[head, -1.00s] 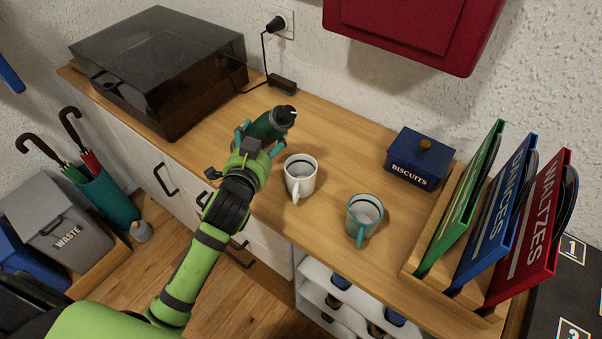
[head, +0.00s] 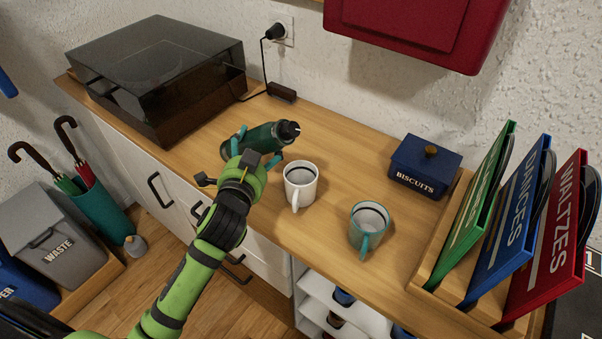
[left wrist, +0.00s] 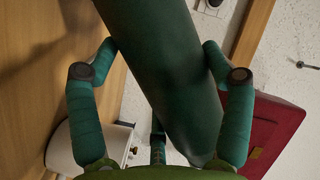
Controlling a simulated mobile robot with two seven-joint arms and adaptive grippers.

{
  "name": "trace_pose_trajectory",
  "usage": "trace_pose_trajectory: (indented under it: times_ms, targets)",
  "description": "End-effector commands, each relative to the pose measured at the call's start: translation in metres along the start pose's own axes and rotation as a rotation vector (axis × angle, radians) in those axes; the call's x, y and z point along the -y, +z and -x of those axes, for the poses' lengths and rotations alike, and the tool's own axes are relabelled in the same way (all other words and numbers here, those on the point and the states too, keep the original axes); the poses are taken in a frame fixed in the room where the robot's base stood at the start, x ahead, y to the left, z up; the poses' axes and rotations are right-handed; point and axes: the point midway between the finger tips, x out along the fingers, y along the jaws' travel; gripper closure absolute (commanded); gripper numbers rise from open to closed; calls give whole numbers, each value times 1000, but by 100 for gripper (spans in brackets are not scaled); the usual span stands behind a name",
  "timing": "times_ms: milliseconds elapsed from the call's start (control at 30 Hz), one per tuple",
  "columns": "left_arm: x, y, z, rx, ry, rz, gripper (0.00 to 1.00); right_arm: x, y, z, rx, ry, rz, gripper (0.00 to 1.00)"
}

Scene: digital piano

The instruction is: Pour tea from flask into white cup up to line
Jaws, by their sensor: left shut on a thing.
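The dark green flask (head: 259,139) with a black top is held by my left gripper (head: 250,146). It is tilted well over, its black top pointing right, above the counter and up and left of the white cup. No stream of tea is visible. My right gripper is out of view.
A teal cup (head: 368,231) stands right of the white cup. A blue biscuit box (head: 422,170) and a wooden rack with record sleeves (head: 510,228) stand further right. A dark-lidded turntable (head: 155,70) is at the back left. The wooden counter (head: 340,150) is clear between.

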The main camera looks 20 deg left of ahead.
Motion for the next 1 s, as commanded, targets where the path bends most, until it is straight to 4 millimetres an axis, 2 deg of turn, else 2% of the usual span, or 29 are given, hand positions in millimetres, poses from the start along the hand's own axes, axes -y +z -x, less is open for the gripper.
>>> trace_pose_trajectory:
  times_ms: [1000]
  targets:
    - [-1,8,-4,-23,-47,-104,79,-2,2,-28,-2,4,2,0]
